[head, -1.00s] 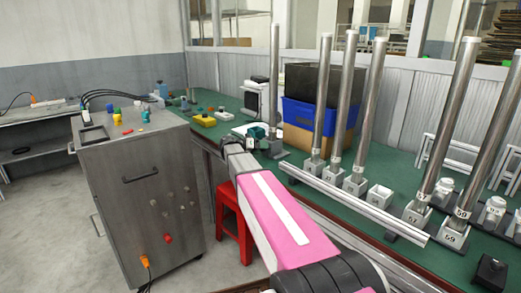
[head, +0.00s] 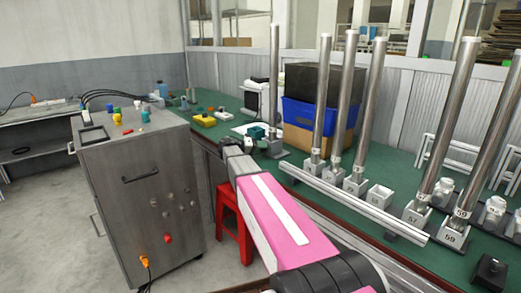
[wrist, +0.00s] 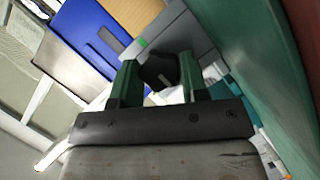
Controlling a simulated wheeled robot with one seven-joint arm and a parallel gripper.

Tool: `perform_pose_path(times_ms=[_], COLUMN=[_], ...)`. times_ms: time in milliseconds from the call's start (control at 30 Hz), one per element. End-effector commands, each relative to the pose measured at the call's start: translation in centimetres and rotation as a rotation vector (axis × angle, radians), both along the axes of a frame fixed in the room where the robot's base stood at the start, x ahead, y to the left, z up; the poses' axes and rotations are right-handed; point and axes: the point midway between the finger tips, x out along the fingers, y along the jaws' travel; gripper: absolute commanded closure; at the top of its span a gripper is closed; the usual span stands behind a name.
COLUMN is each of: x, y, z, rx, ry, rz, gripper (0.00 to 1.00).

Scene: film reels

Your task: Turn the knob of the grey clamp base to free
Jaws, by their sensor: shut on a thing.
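The grey clamp base (wrist: 178,32) fills the upper middle of the wrist view, with a small green mark on its edge. Its black knob (wrist: 160,70) has a pale line on its face. My gripper (wrist: 159,76) is shut on the knob, one green finger on each side. In the head view, the clamp base (head: 275,152) stands on the green bench with a tall metal pole in it. My gripper there is small and dark at the end of my pink arm, and the knob is mostly hidden.
Several other clamp bases with poles stand to the right, behind a long metal rail (head: 350,203). A blue bin (head: 303,115) is behind the base. A steel cabinet (head: 150,190) and a red stool (head: 235,225) are left of and below my arm.

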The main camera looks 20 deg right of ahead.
Motion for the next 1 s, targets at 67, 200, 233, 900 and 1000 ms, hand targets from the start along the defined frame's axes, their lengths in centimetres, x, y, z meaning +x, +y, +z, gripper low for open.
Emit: perform_pose_path(times_ms=[67,200,233,900,1000], x=[0.0,0.0,0.0,-0.2,-0.3], y=[0.0,0.0,0.0,4.4,6.2], z=[-0.1,-0.1,-0.1,0.9,1.3], rx=[0.001,0.002,0.002,0.001,0.002], ry=[0.002,0.002,0.002,-0.001,-0.001], rz=[0.0,0.001,0.001,0.004,0.003], gripper=[0.83,0.56,0.46,0.34,0.34])
